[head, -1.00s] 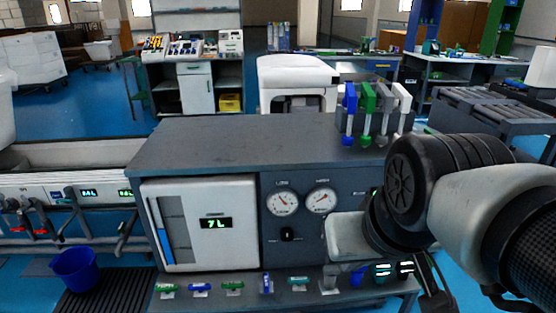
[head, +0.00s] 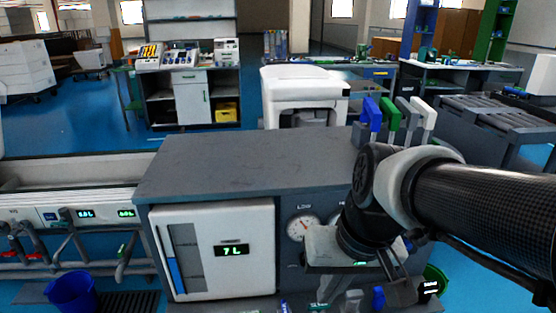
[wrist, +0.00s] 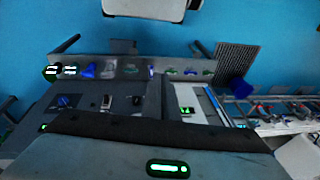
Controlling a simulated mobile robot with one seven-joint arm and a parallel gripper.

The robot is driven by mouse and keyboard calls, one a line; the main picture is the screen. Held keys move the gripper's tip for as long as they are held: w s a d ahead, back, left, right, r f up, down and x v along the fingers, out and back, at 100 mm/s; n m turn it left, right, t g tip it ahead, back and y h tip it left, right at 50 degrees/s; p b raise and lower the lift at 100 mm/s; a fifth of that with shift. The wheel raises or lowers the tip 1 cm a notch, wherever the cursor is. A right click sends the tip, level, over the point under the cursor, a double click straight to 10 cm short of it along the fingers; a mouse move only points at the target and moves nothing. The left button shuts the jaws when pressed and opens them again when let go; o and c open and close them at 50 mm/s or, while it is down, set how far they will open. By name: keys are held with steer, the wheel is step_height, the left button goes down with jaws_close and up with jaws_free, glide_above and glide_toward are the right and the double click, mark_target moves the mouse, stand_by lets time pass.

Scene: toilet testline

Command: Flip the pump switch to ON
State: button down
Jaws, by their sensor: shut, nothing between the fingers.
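The grey control cabinet (head: 250,160) stands in front of me. My gripper (head: 328,284) hangs before the right part of its front panel and hides most of that part in the head view. The fingers are hard to make out there; they look shut and empty. The wrist view shows the panel upside down, with a small silver switch (wrist: 107,102), a dark knob (wrist: 137,100) and a dark blue control (wrist: 65,102). Their labels are unreadable, so I cannot tell for certain which is the pump switch or its position. No contact with the panel is visible.
A white door with a 7 L display (head: 232,250) is left of the gauge (head: 302,227). Coloured valve handles line the cabinet's lower ledge (wrist: 170,68). Blue, green, grey and white levers (head: 390,118) stand behind my arm. A blue bucket (head: 72,291) is on the left floor.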

steer(key=w+a+f+m+g+y, duration=0.4)
steer(key=w+a+f+m+y, duration=0.15)
steer(key=w+f+y, duration=0.25)
steer(key=w+d+f+m+t+y+p, duration=0.1)
steer(key=w+d+f+m+t+y, duration=0.2)
steer(key=w+m, duration=0.15)
steer(key=w+d+f+m+t+y, duration=0.2)
steer(key=w+f+m+t+y, duration=0.15)
steer(key=w, duration=0.25)
steer(key=w+d+f+m+t+h, duration=0.5)
steer(key=w+d+f+m+t, duration=0.1)
steer(key=d+f+m+t, duration=0.55)
steer(key=s+d+f+m+t+h, duration=0.3)
steer(key=d+f+m+h, duration=0.5)
steer(key=f+m+h, duration=0.2)
steer(key=shift+d+f, duration=0.4)
steer(key=shift+f, duration=0.4)
steer(key=shift+s, duration=0.1)
steer(key=w+r+b, duration=0.1)
steer(key=w, duration=0.9)
steer(key=shift+a+r+b, duration=0.2)
steer(key=shift+r+b, duration=0.1)
steer(key=shift+b, duration=0.1)
